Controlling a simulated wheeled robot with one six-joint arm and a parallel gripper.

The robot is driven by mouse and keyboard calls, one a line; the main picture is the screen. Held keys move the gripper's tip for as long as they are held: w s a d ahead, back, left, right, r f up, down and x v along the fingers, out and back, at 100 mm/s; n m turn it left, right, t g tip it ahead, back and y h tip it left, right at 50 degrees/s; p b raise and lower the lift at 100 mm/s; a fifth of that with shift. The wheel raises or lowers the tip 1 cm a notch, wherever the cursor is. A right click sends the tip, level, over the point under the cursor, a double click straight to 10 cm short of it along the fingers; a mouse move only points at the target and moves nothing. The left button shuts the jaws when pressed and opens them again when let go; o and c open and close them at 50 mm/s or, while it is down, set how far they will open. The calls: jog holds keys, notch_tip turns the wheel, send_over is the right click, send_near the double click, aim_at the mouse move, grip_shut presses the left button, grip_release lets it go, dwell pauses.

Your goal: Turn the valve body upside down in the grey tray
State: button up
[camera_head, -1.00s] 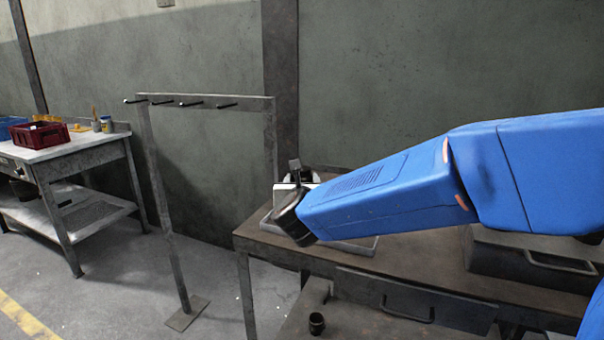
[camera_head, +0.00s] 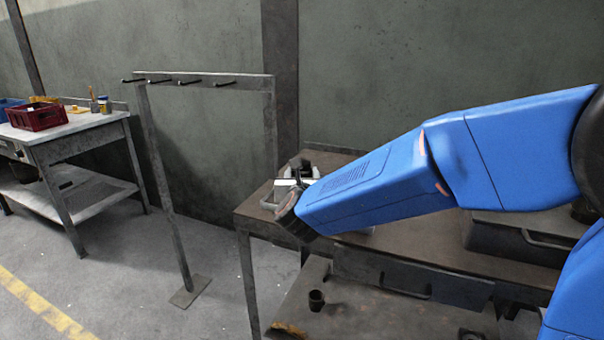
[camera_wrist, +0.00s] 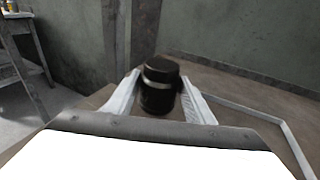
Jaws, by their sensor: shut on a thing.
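The valve body is a dark, round-ended piece with a pale band (camera_wrist: 160,88). In the wrist view it sits between the two pale fingers of my gripper (camera_wrist: 160,79), which is shut on it. In the head view only a dark part of it (camera_head: 302,163) shows past the end of my blue arm, which hides most of the gripper. The grey tray (camera_wrist: 262,116) shows as a pale rim to the right of the gripper in the wrist view. Its left corner (camera_head: 268,201) shows in the head view. I cannot tell whether the valve body touches the tray.
The tray is on a brown workbench (camera_head: 400,240) with a drawer. A dark case (camera_head: 510,240) stands at its right. A small black cup (camera_head: 316,299) is on the lower shelf. A rack with pegs (camera_head: 205,77) stands left of the bench. A red crate (camera_head: 38,116) sits on another table.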

jog(key=o, duration=1.2)
